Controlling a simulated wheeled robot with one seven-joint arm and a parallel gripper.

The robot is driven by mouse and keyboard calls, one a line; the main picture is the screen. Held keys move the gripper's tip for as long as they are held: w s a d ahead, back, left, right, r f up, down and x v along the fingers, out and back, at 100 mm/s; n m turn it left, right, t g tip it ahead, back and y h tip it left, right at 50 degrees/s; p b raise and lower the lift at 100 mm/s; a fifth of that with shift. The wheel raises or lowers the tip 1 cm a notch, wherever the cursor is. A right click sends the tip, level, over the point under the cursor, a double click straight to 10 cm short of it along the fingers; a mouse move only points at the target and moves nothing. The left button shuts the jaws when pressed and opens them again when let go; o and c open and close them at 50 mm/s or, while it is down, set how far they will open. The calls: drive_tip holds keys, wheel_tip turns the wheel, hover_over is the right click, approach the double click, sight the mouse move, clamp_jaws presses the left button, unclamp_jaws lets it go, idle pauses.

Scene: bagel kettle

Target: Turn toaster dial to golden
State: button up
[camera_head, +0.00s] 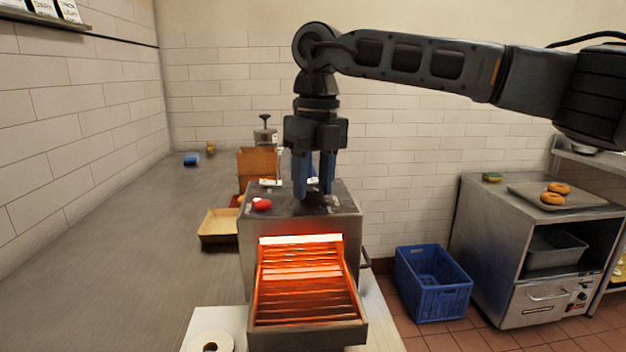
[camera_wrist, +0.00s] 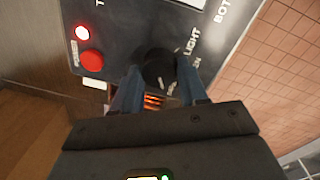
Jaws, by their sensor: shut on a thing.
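The toaster (camera_head: 352,205) is a steel box on the counter with an orange-glowing slatted front (camera_head: 305,285). Its top panel (camera_wrist: 115,40) shows in the wrist view, with a red button (camera_wrist: 91,62), a lit red lamp (camera_wrist: 82,32) and printed words, of which "LIGHT" is readable. A round black dial (camera_wrist: 158,66) is on this panel. My gripper (camera_head: 314,190) points straight down over the toaster top. In the wrist view its blue fingers (camera_wrist: 160,88) are on either side of the dial, shut on it. The dial's pointer and the golden mark are not readable.
A tan tray (camera_head: 218,226) and a brown box (camera_head: 257,163) stand beside and behind the toaster. A blue crate (camera_head: 433,285) is on the floor to the right. A steel cabinet at right carries a tray (camera_head: 530,198) with bagels. The left counter is mostly clear.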

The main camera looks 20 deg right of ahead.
drive_tip(key=c, duration=0.5)
drive_tip(key=shift+o, duration=0.2)
drive_tip(key=shift+n, duration=0.3)
drive_tip(key=n+p, duration=0.1)
drive_tip(key=n, duration=0.4)
drive_tip(key=shift+w+r, duration=0.1)
drive_tip(key=n+p, duration=0.1)
drive_tip(key=n, duration=0.5)
drive_tip(key=shift+g+p, duration=0.3)
drive_tip(key=shift+p, duration=0.1)
drive_tip(key=o, duration=1.1)
drive_tip(key=shift+h, duration=0.3)
drive_tip(key=shift+c, duration=0.2)
